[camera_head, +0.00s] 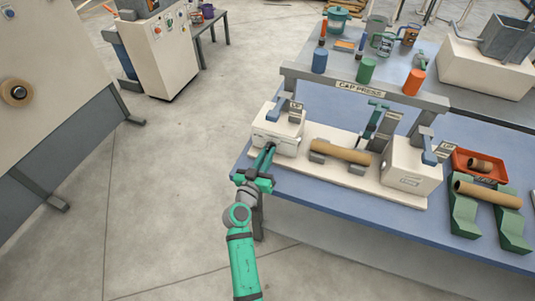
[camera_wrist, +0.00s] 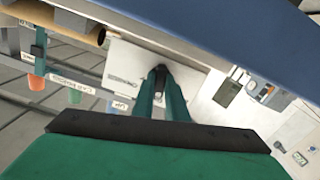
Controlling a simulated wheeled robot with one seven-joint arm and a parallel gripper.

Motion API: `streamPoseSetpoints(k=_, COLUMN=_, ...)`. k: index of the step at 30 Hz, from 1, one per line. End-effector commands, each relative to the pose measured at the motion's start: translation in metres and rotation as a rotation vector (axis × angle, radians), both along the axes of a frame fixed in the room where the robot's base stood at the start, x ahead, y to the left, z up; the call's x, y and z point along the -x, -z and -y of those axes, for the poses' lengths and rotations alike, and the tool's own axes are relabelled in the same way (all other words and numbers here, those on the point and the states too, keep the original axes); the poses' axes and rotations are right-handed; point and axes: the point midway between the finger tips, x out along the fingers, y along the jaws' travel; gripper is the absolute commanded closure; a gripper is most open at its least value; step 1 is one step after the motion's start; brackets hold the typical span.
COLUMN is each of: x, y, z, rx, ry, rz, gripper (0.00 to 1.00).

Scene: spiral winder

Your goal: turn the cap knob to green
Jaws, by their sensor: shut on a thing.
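The cap press stands on the blue table, with its "CAP PRESS" sign (camera_head: 359,88) on the grey beam and a white left block (camera_head: 277,131). My gripper (camera_head: 268,152) reaches that block's front face from the lower left. In the wrist view its two green fingers (camera_wrist: 161,78) are shut on a small dark knob (camera_wrist: 160,71) on the white block (camera_wrist: 124,62). The fingers hide most of the knob, so I cannot tell which colour it points to. A cardboard tube (camera_head: 340,151) lies in the cradle between the left block and the white right block (camera_head: 405,170).
A red tray (camera_head: 462,160) with a short tube and green supports (camera_head: 465,211) with a longer tube are at right. Open floor lies left of the table (camera_head: 345,190).

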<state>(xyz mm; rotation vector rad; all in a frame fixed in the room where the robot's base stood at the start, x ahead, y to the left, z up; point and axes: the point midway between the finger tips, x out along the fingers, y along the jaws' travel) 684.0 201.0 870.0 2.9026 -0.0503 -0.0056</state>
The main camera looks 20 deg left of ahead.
Motion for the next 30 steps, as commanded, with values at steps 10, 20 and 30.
streamPoseSetpoints(k=10, x=0.0016, y=0.0025, z=0.0009, rx=-0.184, ry=0.002, rz=0.003, gripper=1.0)
streamPoseSetpoints(k=20, x=0.0016, y=0.0026, z=0.0007, rx=-0.238, ry=0.002, rz=0.005, gripper=1.0)
streamPoseSetpoints(k=30, x=0.0011, y=0.0025, z=0.0005, rx=-0.239, ry=0.001, rz=0.004, gripper=1.0)
